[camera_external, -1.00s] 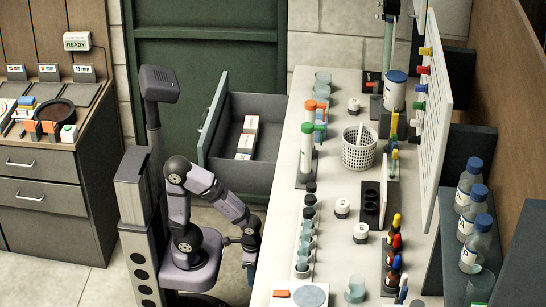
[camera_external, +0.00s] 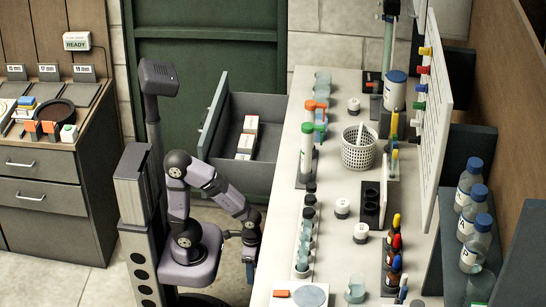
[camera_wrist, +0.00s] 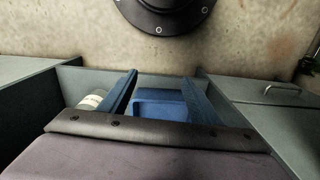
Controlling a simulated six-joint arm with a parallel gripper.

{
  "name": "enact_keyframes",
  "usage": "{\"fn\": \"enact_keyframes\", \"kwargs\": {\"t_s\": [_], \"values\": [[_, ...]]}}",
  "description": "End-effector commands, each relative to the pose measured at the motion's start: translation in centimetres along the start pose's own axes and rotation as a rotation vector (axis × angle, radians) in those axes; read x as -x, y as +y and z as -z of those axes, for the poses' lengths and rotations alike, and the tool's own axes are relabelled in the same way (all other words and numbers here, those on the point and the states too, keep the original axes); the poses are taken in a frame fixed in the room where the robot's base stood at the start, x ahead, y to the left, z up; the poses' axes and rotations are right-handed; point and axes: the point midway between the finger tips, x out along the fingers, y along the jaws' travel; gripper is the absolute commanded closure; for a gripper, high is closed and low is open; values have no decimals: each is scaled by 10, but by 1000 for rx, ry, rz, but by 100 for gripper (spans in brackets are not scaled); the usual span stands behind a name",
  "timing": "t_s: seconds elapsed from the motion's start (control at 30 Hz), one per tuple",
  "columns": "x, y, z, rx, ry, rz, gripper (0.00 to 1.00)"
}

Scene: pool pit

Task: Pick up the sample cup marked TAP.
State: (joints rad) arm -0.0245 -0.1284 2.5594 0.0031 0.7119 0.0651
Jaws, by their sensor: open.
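No TAP label is readable in either view, so I cannot tell which cup is marked TAP. Small clear cups stand in a row (camera_external: 304,243) along the bench's left edge. A single clear cup (camera_external: 355,289) stands near the front of the bench. My gripper (camera_external: 249,262) hangs low beside the bench's left side in the external view. In the wrist view its two blue fingers (camera_wrist: 160,78) are apart. A blue box-like object (camera_wrist: 160,104) shows between them; I cannot tell if it touches them. A whitish round object (camera_wrist: 92,100) is partly hidden behind the left finger.
The white bench (camera_external: 335,170) holds white-topped pots (camera_external: 342,207), a white mesh basket (camera_external: 359,148) and colour-capped bottles (camera_external: 395,250). An open grey drawer (camera_external: 262,176) with white boxes stands behind my arm. Clear blue-capped bottles (camera_external: 478,235) line the right shelf.

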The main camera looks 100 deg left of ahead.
Motion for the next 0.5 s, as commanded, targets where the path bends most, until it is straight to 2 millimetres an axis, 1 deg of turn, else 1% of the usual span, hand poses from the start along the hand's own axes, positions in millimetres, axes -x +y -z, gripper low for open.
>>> {"fn": "enact_keyframes", "kwargs": {"t_s": [0.03,0.5], "values": [[23,-3,0,-14,0,0,43],[155,-33,-1,-232,-4,1,43]]}}
